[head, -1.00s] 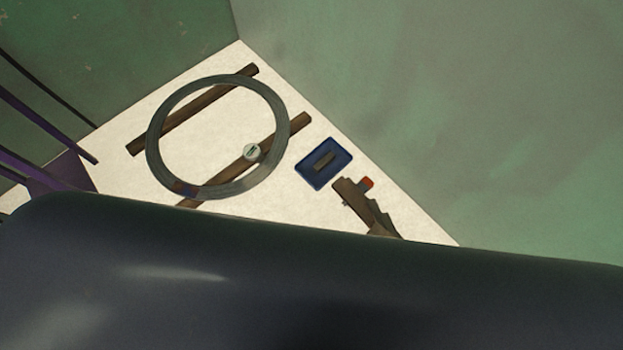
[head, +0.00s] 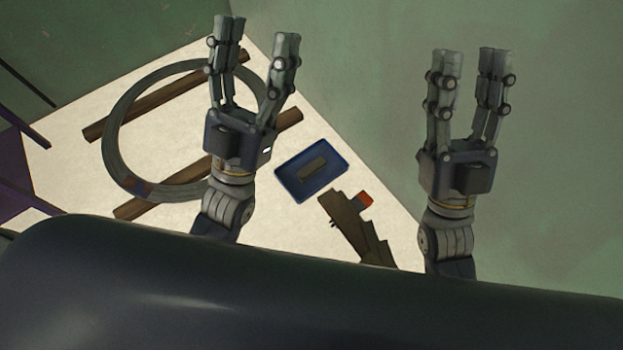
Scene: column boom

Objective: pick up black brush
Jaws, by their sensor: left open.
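I cannot make out a clear black brush in the head view. A small dark grey-brown block (head: 313,167) lies in a shallow blue tray (head: 290,190) on the pale table; I cannot tell what it is. My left gripper (head: 257,40) is open and empty, raised over the table to the left of the tray, and hides part of the ring and the wooden bars. My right gripper (head: 471,62) is open and empty, to the right of the tray, in front of the green wall.
A large grey ring (head: 110,130) lies over two brown wooden bars (head: 110,127) on the pale table (head: 75,170). A stepped brown piece (head: 352,225) and a red piece (head: 366,200) lie below the tray. Green walls (head: 560,150) close the corner.

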